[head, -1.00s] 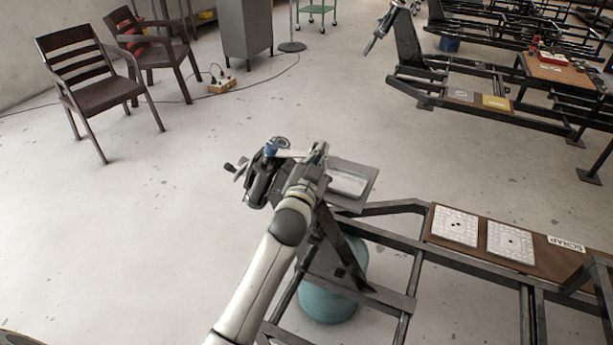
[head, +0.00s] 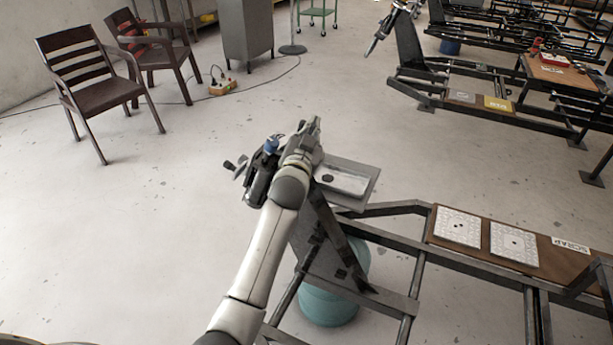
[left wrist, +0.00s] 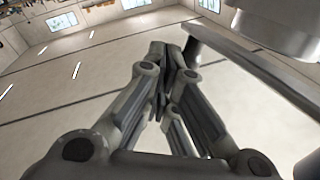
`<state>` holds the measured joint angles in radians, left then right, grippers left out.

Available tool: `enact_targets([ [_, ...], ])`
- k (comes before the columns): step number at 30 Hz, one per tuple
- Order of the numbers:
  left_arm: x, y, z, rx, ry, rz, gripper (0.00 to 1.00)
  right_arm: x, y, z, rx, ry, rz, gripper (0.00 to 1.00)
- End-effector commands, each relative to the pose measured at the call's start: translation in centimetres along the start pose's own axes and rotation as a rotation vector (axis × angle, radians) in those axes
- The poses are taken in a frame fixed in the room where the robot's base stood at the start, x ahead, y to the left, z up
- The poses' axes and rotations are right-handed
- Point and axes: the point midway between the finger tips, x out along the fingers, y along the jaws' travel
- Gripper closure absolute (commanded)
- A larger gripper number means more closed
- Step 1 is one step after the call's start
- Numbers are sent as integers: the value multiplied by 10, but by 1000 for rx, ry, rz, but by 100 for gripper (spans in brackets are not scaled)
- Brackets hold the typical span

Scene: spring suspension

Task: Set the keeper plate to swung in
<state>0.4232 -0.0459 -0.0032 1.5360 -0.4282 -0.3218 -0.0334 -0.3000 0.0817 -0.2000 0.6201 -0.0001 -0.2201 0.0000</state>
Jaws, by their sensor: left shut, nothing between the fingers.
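The spring suspension fixture (head: 257,187) is a dark metal assembly with a blue part (head: 271,146) on top, at the head of a black steel frame. I cannot clearly make out the keeper plate in the head view; my left wrist and gripper cover much of the fixture's right side. My left gripper (head: 314,124) is shut and empty, just right of the blue part. In the left wrist view its closed fingers (left wrist: 165,62) point away, with a grey metal bar (left wrist: 262,78) close on their right and a grey cylinder (left wrist: 275,25) above that. Contact cannot be told. My right gripper is out of view.
A grey tray (head: 358,191) sits right of the fixture. A teal cylinder (head: 328,304) stands below the frame. Two white perforated plates (head: 457,226) lie on a brown board marked SCRAP. Open floor lies left, with two chairs (head: 100,88) farther back.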

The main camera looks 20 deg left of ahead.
Motion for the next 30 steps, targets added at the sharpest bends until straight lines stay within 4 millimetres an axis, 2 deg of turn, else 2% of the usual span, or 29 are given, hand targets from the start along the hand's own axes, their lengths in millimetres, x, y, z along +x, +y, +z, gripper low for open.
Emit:
enact_targets([
  [6,3,-3,0,-1,1,-42,100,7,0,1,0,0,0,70],
  [23,3,-5,0,2,0,-51,100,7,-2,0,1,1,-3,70],
  [26,-2,-4,1,2,-1,-51,100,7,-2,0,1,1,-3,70],
  [30,-19,-3,1,2,-1,-50,100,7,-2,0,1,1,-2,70],
])
